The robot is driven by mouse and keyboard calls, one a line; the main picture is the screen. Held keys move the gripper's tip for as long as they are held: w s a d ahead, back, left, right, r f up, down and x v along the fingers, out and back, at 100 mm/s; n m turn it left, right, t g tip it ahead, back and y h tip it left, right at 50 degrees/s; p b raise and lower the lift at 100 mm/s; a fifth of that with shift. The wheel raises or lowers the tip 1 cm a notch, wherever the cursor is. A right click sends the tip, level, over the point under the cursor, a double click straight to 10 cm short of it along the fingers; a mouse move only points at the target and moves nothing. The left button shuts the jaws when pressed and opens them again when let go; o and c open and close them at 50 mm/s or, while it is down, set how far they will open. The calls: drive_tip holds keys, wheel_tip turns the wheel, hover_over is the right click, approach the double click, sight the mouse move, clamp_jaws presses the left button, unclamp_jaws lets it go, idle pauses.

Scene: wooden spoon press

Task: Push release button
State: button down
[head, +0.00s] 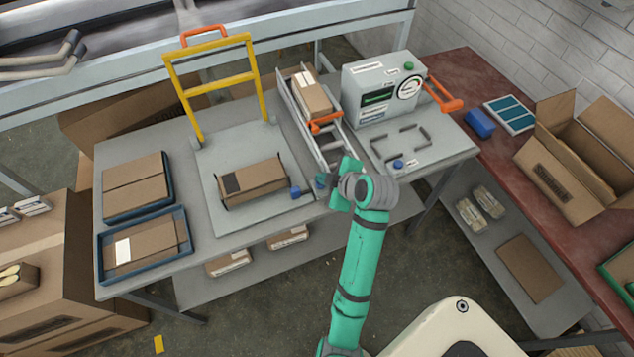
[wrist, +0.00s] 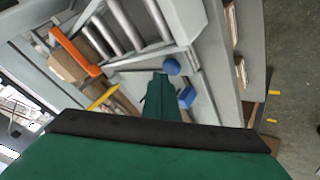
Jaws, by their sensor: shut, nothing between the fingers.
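A round blue knob (wrist: 171,66), which looks like the release button, sits at the near end of the roller track in the wrist view. A blue block (wrist: 186,97) is beside it; a blue piece also shows at the platform's front right corner in the head view (head: 296,192). My gripper (head: 325,182) is at the near end of the roller track (head: 329,148). In the wrist view its shut, empty fingers (wrist: 160,84) point close to the round knob. I cannot tell whether they touch it. In the head view my gripper largely hides the knob.
A yellow frame with an orange handle (head: 203,32) stands behind the platform holding a carton (head: 252,182). Another carton (head: 311,97) lies on the track behind an orange stop (head: 327,123). A grey control box (head: 382,88) stands right, with another blue button (head: 398,164) in front.

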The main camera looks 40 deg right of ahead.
sight(322, 186)
drive_tip(key=shift+s+d+r, duration=0.35)
drive_tip(key=shift+r, duration=0.05)
drive_tip(key=shift+a, duration=0.1)
drive_tip(key=shift+w+r, duration=0.1)
drive_tip(key=shift+w+r, duration=0.15)
drive_tip(key=shift+r, duration=0.85)
drive_tip(key=shift+w+r, duration=0.1)
drive_tip(key=shift+r, duration=0.85)
drive_tip(key=shift+a+r, duration=0.25)
drive_tip(key=shift+r, duration=0.2)
drive_tip(key=shift+s+d, duration=0.35)
drive_tip(key=shift+w+a, duration=0.15)
